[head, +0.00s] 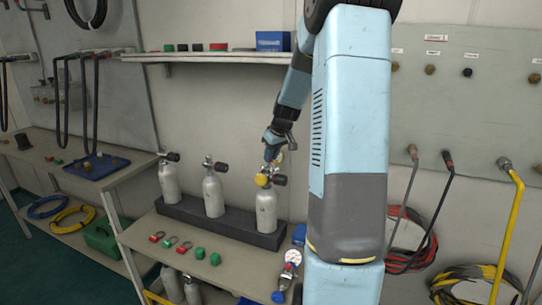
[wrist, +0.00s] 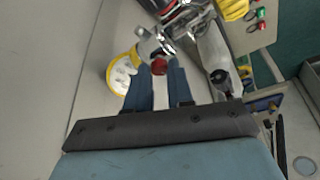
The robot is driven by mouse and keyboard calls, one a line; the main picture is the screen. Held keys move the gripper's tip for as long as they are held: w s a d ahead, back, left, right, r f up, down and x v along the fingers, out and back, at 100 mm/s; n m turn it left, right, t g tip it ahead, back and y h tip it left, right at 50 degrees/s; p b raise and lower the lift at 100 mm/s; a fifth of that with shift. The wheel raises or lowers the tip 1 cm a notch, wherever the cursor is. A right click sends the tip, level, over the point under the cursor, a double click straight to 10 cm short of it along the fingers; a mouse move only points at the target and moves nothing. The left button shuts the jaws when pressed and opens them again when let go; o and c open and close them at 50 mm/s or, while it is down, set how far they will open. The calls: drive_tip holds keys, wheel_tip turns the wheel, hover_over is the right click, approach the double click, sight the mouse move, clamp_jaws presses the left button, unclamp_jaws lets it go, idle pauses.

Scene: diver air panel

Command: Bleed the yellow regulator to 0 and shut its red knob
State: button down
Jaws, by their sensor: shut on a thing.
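The yellow regulator shows in the wrist view as a metal body (wrist: 151,47) with a yellow-rimmed, white-faced gauge (wrist: 121,74) on its left. The gauge reading is too small to tell. Its red knob (wrist: 159,66) sits between my fingertips. My gripper (wrist: 158,73) is shut on this knob. In the head view the yellow part of the regulator (head: 263,180) is at the top of the rightmost grey cylinder (head: 266,212). My gripper (head: 273,152) is just above it, and the red knob cannot be made out there.
Two more grey cylinders (head: 213,194) (head: 169,182) stand to the left in a black rack (head: 190,213). Another regulator with a white gauge (head: 292,257) lies on the bench at front right. Red and green fittings (head: 199,253) lie in front. A shelf (head: 220,58) runs above.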

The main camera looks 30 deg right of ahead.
drive_tip(key=shift+n, duration=0.3)
drive_tip(key=c, duration=1)
unclamp_jaws()
drive_tip(key=shift+s+d+r, duration=0.1)
drive_tip(key=shift+s+r, duration=0.1)
drive_tip(key=shift+r, duration=0.3)
drive_tip(key=s+d+r, duration=0.1)
drive_tip(key=s, duration=0.3)
drive_tip(key=s+d+r, duration=0.1)
drive_tip(key=s, duration=0.3)
drive_tip(key=s+d+r, duration=0.1)
drive_tip(key=s, duration=0.4)
drive_tip(key=shift+s+r, duration=0.1)
drive_tip(key=shift+r, duration=0.1)
drive_tip(key=shift+o, duration=0.4)
